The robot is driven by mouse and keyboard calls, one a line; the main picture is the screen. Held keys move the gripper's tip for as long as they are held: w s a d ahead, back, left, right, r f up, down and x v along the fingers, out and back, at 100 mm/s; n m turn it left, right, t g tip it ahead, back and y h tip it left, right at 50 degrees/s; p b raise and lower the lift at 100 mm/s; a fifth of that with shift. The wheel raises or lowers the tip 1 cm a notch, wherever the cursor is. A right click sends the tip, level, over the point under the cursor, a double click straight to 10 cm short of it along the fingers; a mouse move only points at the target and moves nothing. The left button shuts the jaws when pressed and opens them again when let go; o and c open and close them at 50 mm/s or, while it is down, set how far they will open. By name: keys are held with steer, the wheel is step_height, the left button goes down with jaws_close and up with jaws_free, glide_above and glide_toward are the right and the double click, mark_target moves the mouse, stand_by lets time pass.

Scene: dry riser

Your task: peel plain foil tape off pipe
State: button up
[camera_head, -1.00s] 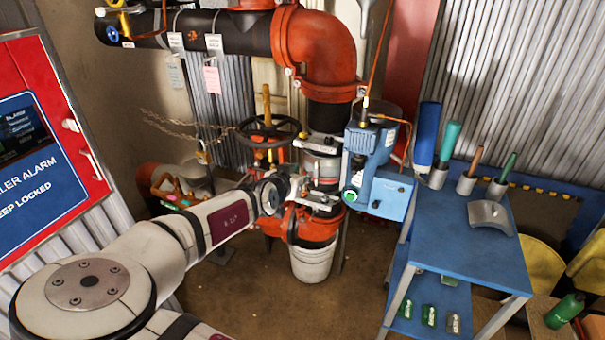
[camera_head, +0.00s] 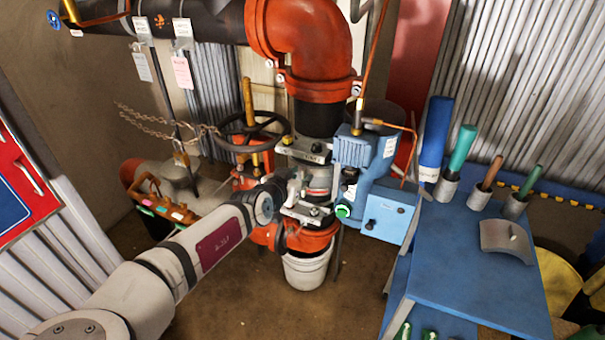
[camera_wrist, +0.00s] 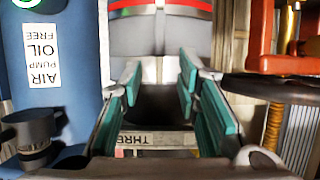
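The vertical pipe (camera_head: 319,181) shows a short silver-grey, foil-like section with a red band, between metal clamps above and below. In the wrist view the silvery surface (camera_wrist: 160,38) fills the top middle, with the red band (camera_wrist: 160,7) at the upper edge. I cannot tell where any tape edge lies. My gripper (camera_head: 297,189) is at the pipe's left front in the head view, partly blended with the clamps. In the wrist view my gripper (camera_wrist: 158,82) has its teal-padded fingers spread apart, with nothing visible held between them. Whether a finger touches the pipe is unclear.
A blue air pump (camera_head: 365,158) stands close right of the pipe. A handwheel (camera_head: 250,135) is close on the left. A white bucket (camera_head: 306,270) sits below. A blue cart (camera_head: 470,260) at right holds several handled tools and a curved grey plate (camera_head: 507,241).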

steer(key=shift+w+d, duration=0.1)
steer(key=shift+w, duration=0.1)
jaws_close()
steer(key=shift+s, duration=0.1)
steer(key=shift+s+a, duration=0.2)
steer(key=shift+s, duration=0.15)
steer(key=shift+s, duration=0.15)
